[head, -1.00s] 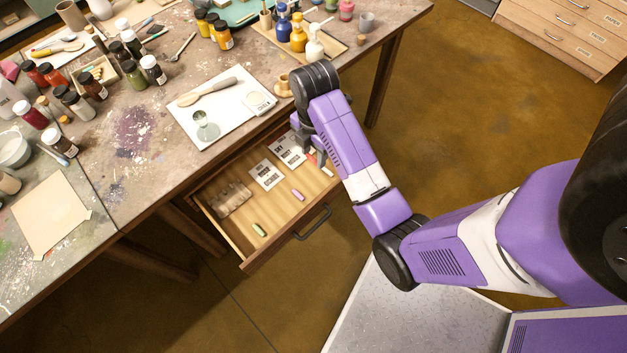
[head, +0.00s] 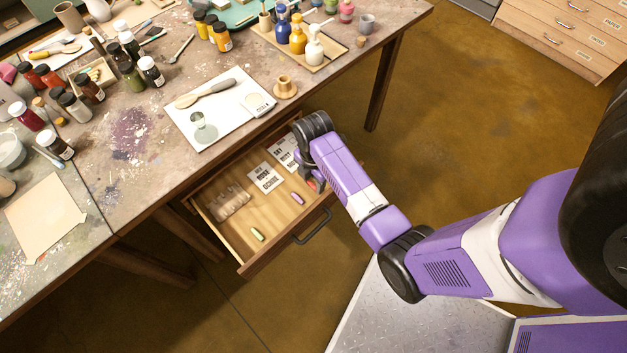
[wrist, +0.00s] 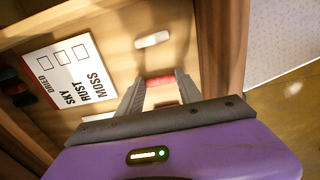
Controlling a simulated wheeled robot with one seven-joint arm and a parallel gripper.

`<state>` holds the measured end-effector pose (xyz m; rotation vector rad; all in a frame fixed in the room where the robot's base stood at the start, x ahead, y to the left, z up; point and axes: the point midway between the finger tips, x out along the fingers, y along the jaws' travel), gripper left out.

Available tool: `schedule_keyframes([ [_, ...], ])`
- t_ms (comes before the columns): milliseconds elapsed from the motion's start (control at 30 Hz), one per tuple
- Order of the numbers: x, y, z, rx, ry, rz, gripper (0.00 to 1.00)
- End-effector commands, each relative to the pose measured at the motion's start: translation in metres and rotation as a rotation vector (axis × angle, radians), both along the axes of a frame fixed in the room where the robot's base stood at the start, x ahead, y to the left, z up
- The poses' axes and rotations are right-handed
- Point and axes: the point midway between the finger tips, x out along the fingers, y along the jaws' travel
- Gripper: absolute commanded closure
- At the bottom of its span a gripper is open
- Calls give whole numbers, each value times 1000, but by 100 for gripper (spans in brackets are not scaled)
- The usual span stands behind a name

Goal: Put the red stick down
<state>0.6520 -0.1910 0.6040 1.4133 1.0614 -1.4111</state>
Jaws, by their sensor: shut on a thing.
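The red stick (wrist: 160,82) is between the fingertips of my gripper (wrist: 160,90) in the wrist view. In the head view only a small red bit of it shows (head: 314,185), beside my gripper (head: 309,178); the arm covers the rest. My gripper is shut on the stick, low in the right part of the open drawer (head: 226,243). I cannot tell whether the stick touches the drawer floor. A lilac stick (head: 298,199) lies left of my gripper; a pale stick shows ahead of it in the wrist view (wrist: 152,40).
A printed card (head: 265,178) and a second card (head: 284,152) lie farther back, with a brownish lumpy tray (head: 229,203) at left. The drawer wall (wrist: 222,60) is close to my gripper's right in the wrist view.

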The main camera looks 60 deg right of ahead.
Motion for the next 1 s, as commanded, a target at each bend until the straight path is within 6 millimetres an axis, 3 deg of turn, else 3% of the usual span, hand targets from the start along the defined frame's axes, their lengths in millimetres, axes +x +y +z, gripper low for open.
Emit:
schedule_keyframes([
  [300,0,0,-3,0,0,0,71],
  [333,0,0,-2,0,0,0,54],
  [433,0,0,-2,0,0,0,36],
  [767,0,0,0,0,0,0,36],
  [1000,1,-1,29,-2,-4,0,36],
])
